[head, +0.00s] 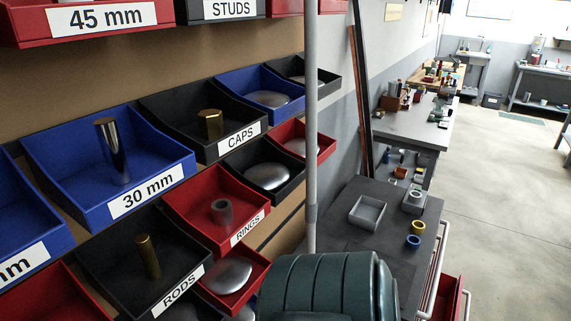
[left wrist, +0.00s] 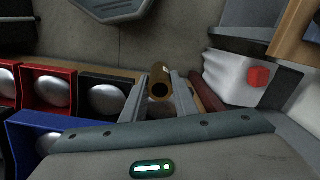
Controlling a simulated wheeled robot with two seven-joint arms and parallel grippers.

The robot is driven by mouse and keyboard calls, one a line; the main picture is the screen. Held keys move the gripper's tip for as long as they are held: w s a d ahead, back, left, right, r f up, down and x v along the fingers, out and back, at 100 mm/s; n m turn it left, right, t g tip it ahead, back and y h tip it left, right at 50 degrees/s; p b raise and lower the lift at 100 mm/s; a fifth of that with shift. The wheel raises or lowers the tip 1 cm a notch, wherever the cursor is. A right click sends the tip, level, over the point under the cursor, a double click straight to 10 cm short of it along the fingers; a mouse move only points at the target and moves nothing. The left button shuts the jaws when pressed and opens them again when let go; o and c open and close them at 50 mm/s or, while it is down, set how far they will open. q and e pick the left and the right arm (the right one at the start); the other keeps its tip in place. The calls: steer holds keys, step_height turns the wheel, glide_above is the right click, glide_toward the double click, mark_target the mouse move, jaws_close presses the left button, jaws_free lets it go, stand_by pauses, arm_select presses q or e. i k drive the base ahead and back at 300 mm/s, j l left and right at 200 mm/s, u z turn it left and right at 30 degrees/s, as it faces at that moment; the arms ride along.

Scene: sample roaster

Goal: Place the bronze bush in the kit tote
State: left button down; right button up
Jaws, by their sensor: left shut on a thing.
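My left gripper (left wrist: 160,77) shows in the left wrist view, shut on the bronze bush (left wrist: 160,72), a brown hollow cylinder with its dark bore facing the camera. The bush sits between the two grey fingers. In the head view neither the bush nor my left gripper can be made out. An open grey box (head: 356,225) stands on the dark cart top to the right of the post; I cannot tell whether it is the kit tote. My right gripper is in neither view.
A wall rack of labelled bins fills the left, including a blue 30 mm bin (head: 75,178) and a red rings bin (head: 185,222). A grey vertical post (head: 311,120) stands beside it. The cart (head: 400,265) also carries yellow and blue rings. Floor to the right is clear.

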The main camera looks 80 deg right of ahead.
mark_target(366, 217)
steer(key=k, duration=0.4)
steer(key=k+l+z, duration=0.15)
steer(key=k, duration=0.3)
steer(key=k+l+z, duration=0.3)
steer(key=k, duration=0.3)
steer(key=k+l+z, duration=0.3)
steer(key=k+l, duration=0.25)
steer(key=k+l+z, duration=0.15)
steer(key=l+z, duration=0.15)
steer(key=l, duration=0.65)
steer(key=k+l+z, duration=0.1)
steer(key=l+z, duration=0.2)
steer(key=l, duration=0.7)
steer(key=i+l+z, duration=0.25)
steer(key=i+l, duration=0.2)
steer(key=l, duration=0.15)
steer(key=i+l+z, duration=0.3)
steer(key=i+l, duration=0.15)
steer(key=i, duration=0.4)
steer(key=l+z, duration=0.05)
steer(key=l, duration=0.05)
